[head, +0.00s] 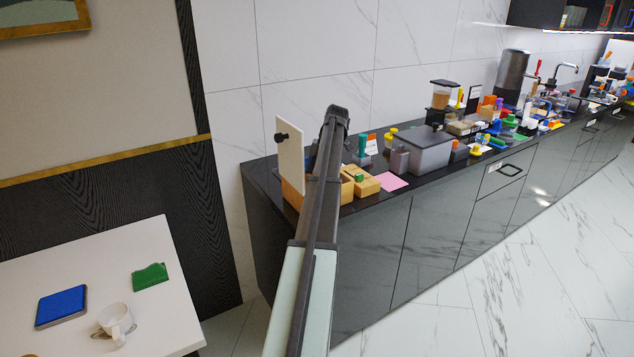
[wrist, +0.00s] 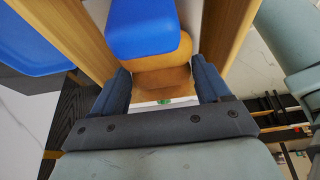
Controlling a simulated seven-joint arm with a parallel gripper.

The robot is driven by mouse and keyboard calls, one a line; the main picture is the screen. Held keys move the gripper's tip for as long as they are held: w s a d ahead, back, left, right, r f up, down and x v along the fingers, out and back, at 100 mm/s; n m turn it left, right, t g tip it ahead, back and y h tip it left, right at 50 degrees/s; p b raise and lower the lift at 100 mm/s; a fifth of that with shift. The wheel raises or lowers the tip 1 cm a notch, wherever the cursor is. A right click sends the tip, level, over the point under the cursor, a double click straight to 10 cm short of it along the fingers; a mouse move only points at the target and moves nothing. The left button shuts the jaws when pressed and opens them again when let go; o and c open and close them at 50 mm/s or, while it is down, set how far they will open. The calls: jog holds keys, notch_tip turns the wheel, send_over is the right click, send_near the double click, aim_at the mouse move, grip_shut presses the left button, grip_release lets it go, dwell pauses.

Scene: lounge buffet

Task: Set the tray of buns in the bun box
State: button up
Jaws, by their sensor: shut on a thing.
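In the wrist view my gripper (wrist: 163,90) has its two dark fingers on either side of a brown, rounded piece (wrist: 165,78) with a blue block (wrist: 142,30) over it. I take this held thing to be the tray of buns, though most of its shape is hidden. Tan wooden walls rise to its left and right; they look like the bun box (wrist: 228,28). In the head view an orange-tan box (head: 291,194) stands at the counter's left end, with an upright white panel (head: 289,150) bearing a black knob. My arm hides most of the gripper there.
Right of the box are a small tan box (head: 365,187), a pink sheet (head: 391,182) and a grey lidded bin (head: 428,152). Many small items crowd the dark counter (head: 398,200) farther right. A white table (head: 70,270) at left holds a cup (head: 115,320).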

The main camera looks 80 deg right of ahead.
jog(key=shift+f, duration=2)
jog(key=shift+f, duration=0.15)
jog(key=o, duration=1.2)
jog(key=shift+c, duration=0.2)
jog(key=v, duration=0.4)
jog(key=shift+d+r, duration=0.1)
jog(key=shift+r, duration=0.2)
jog(key=shift+s+d+r, duration=0.1)
jog(key=shift+s+r, duration=0.1)
jog(key=shift+r, duration=0.35)
